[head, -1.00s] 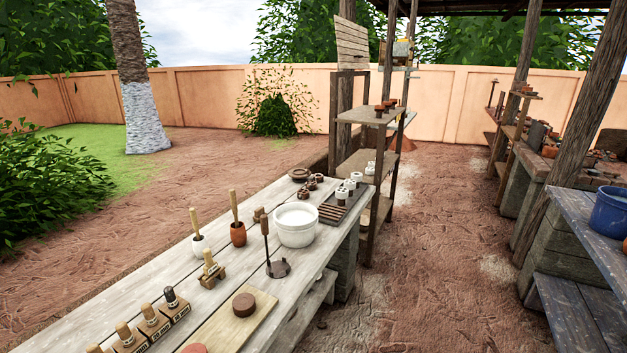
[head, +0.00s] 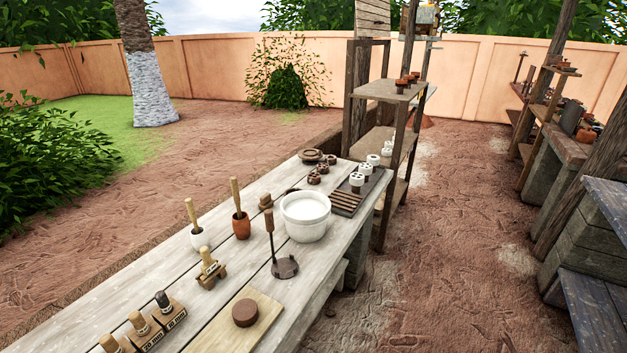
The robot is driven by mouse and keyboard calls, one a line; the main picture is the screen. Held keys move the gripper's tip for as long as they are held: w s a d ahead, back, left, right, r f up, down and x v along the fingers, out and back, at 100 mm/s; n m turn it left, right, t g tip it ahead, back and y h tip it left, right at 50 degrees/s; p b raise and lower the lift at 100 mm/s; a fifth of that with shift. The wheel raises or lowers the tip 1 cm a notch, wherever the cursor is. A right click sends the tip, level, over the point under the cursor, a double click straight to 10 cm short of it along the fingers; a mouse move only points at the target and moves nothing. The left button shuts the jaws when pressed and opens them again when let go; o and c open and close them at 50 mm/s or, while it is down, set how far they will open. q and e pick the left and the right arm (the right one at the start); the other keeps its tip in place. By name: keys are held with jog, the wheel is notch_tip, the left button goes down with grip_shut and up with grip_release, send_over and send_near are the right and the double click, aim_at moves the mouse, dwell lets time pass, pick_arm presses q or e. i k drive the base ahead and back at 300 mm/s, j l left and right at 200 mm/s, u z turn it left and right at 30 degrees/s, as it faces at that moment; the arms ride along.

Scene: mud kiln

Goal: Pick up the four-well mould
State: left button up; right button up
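No piece is clear enough for me to say for sure that it is the four-well mould. At the far end of the long pale wooden table (head: 222,318), several small white round pieces (head: 357,179) with dark spots on top stand on or by a dark slatted rack (head: 345,203). Beside them are small brown round pieces (head: 314,178) with dark hollows and a wider brown round dish (head: 311,156). The wells are too small to count. Neither of my grippers is in view.
Nearer are two small pots with wooden handles (head: 241,224), a board with a brown disc (head: 245,313) and labelled stamps (head: 163,305). Shelves (head: 385,92) stand behind. Bare ground lies right of the table.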

aim_at(314, 178)
jog(key=u, duration=0.3)
jog(key=i+l+u, duration=0.3)
jog(key=l+u, duration=0.25)
jog(key=i+l+u, duration=0.15)
jog(key=l+u, duration=0.15)
jog(key=i+l+u, duration=0.1)
jog(key=l+u, duration=0.15)
jog(key=l, duration=0.2)
